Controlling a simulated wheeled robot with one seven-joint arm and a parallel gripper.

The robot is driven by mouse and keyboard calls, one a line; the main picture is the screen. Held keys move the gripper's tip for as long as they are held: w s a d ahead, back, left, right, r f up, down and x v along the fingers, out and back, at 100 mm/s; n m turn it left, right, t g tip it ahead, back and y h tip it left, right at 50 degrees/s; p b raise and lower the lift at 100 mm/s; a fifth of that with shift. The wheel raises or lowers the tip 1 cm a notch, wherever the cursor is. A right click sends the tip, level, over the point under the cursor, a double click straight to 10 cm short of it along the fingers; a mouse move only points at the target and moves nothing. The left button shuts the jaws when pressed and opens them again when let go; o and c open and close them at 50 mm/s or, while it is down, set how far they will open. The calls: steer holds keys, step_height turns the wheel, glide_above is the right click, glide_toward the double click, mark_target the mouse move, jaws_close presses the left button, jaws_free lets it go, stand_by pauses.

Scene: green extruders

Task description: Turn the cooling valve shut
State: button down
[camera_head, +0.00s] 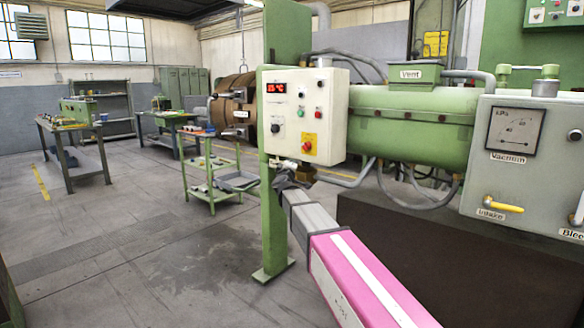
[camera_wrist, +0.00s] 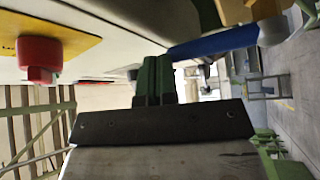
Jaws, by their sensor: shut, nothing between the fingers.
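A blue lever handle (camera_wrist: 215,43), likely the cooling valve's, runs from beside my fingertips toward a brass-yellow fitting (camera_wrist: 268,8) at the upper right in the wrist view. My gripper (camera_wrist: 153,62) is shut and empty, its dark green fingers together. The lever's near end is right beside the fingers; I cannot tell whether they touch. In the camera_head view my gripper (camera_head: 288,172) is just under the control box (camera_head: 335,115), and the blue lever cannot be made out there.
A red knob on a yellow plate (camera_head: 309,145) is on the box's front; the red knob (camera_wrist: 40,57) is left of my fingers in the wrist view. A green post (camera_head: 275,220) stands close to my gripper. A green tank (camera_head: 415,125) is to the right. The floor at left is open.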

steer(key=shift+w+a, duration=0.15)
steer(key=shift+a, duration=0.1)
stand_by(0.4)
steer(key=shift+r, duration=0.1)
